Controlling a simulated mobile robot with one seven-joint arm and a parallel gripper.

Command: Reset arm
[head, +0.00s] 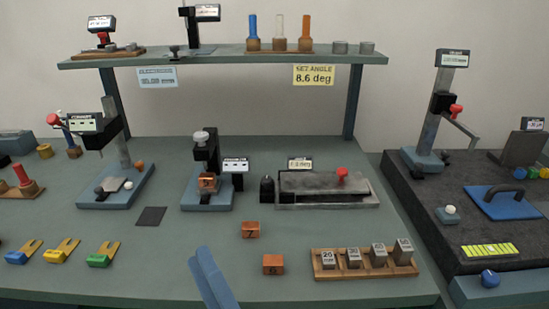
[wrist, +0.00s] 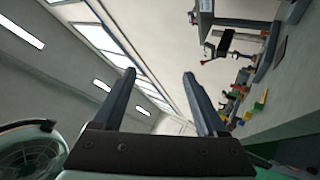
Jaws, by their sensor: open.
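My gripper (wrist: 159,74) is open in the wrist view, its two dark fingers well apart with nothing between them. Beyond the fingers are the wall, windows and ceiling lights; the bench (wrist: 285,105) runs along the right side, tilted in this view. In the head view, a pale blue bar-like part (head: 212,278) that looks like mine rises from the bottom edge over the front of the bench. It appears apart from the orange blocks, and whether it is a finger is hard to tell.
Orange numbered blocks (head: 250,230) and a wooden rack of metal blocks (head: 364,274) lie at the front. Behind stand a blue-based fixture (head: 206,194), a long grey fixture with a red knob (head: 328,188) and a shelf (head: 222,56). A tall gauge stand (head: 430,120) is at right.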

